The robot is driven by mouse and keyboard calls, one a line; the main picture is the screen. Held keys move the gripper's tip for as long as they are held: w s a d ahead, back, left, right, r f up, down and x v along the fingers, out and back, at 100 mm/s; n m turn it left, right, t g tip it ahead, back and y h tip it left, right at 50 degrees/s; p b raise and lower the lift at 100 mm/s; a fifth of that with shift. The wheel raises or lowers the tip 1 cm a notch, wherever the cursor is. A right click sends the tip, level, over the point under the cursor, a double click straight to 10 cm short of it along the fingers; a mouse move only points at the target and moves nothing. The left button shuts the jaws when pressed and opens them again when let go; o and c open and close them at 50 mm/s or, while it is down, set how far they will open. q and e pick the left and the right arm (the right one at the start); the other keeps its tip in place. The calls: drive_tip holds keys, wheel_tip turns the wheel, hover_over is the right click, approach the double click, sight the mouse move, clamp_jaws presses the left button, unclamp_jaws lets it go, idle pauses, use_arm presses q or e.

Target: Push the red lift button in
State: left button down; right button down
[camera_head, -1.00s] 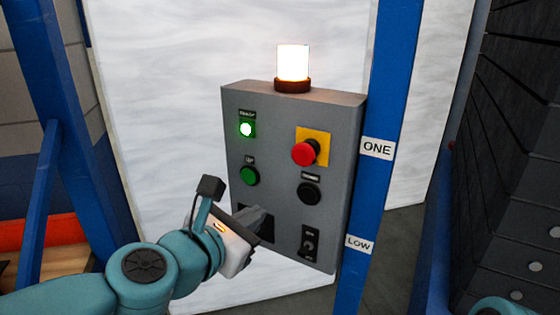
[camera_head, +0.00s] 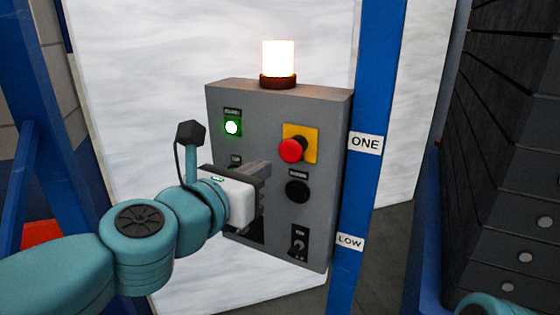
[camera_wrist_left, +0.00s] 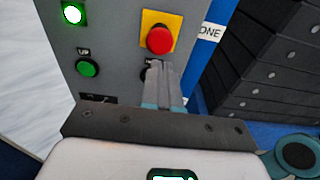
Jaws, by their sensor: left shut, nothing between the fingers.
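The red button (camera_head: 292,149) is a mushroom knob on a yellow square plate, on the upper right of the grey control box (camera_head: 262,115). It also shows in the left wrist view (camera_wrist_left: 160,40), just beyond the fingertips. My left gripper (camera_head: 265,168) is shut and empty, in front of the box, left of and a little below the red button.
A lit green lamp (camera_head: 232,127) is at the box's upper left, with a glowing beacon (camera_head: 278,60) on top. A black button (camera_head: 297,191) and a switch (camera_head: 298,244) sit below the red one. A blue post (camera_head: 368,110) stands right; dark drawers (camera_head: 510,150) lie beyond.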

sight(287, 148)
use_arm(q)
drive_tip(key=x, duration=0.8)
drive_tip(key=shift+w+d+r, duration=0.1)
drive_tip(key=shift+w+d, duration=0.2)
drive_tip(key=shift+w, duration=0.4)
drive_tip(key=shift+r, duration=0.25)
drive_tip(key=shift+a, duration=0.1)
